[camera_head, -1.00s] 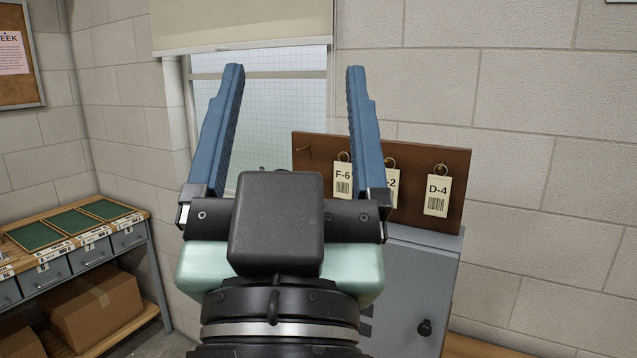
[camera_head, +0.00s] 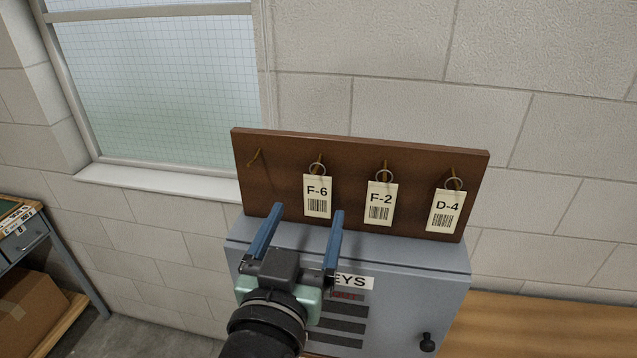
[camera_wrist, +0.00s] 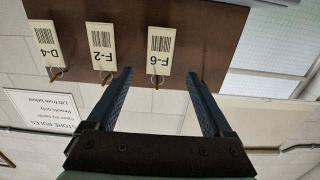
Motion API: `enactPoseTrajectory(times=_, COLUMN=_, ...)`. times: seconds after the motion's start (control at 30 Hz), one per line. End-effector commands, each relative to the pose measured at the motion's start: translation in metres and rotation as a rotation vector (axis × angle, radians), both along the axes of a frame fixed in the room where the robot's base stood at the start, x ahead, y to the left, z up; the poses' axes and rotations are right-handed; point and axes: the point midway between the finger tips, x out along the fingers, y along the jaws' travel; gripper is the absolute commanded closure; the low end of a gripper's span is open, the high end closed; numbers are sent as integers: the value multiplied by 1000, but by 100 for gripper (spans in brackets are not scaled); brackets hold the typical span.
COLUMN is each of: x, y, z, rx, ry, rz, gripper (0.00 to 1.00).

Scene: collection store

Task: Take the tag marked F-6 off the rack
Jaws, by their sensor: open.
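The F-6 tag (camera_head: 317,197) is a cream card with a barcode, hanging by a ring from a hook on the brown wooden rack (camera_head: 280,195). It is the leftmost of the hung tags; an empty hook is to its left. In the wrist view the F-6 tag (camera_wrist: 161,43) appears upside down, ahead of the space between the fingers. My gripper (camera_head: 308,208) has its two blue fingers spread, with nothing between them. The fingertips are below and in front of the F-6 tag, apart from it. The gripper also shows in the wrist view (camera_wrist: 161,75).
The F-2 tag (camera_head: 380,204) and D-4 tag (camera_head: 445,211) hang to the right on the same rack. A grey key cabinet (camera_head: 420,275) stands below the rack. A window (camera_head: 165,80) is at left, and a wooden surface (camera_head: 545,325) lies at lower right.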

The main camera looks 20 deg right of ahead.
Motion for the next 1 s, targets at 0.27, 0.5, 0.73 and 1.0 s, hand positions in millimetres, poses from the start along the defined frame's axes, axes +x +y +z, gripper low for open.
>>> enactPoseTrajectory(times=0.27, x=19, y=-16, z=-1, rx=0, ry=2, rz=-1, gripper=15)
enactPoseTrajectory(times=0.5, x=41, y=-33, z=-5, rx=0, ry=-1, rz=0, gripper=15)
enactPoseTrajectory(times=0.73, x=45, y=-35, z=-8, rx=1, ry=-2, rz=0, gripper=15)
enactPoseTrajectory(times=1.0, x=45, y=-35, z=-7, rx=0, ry=-1, rz=1, gripper=49)
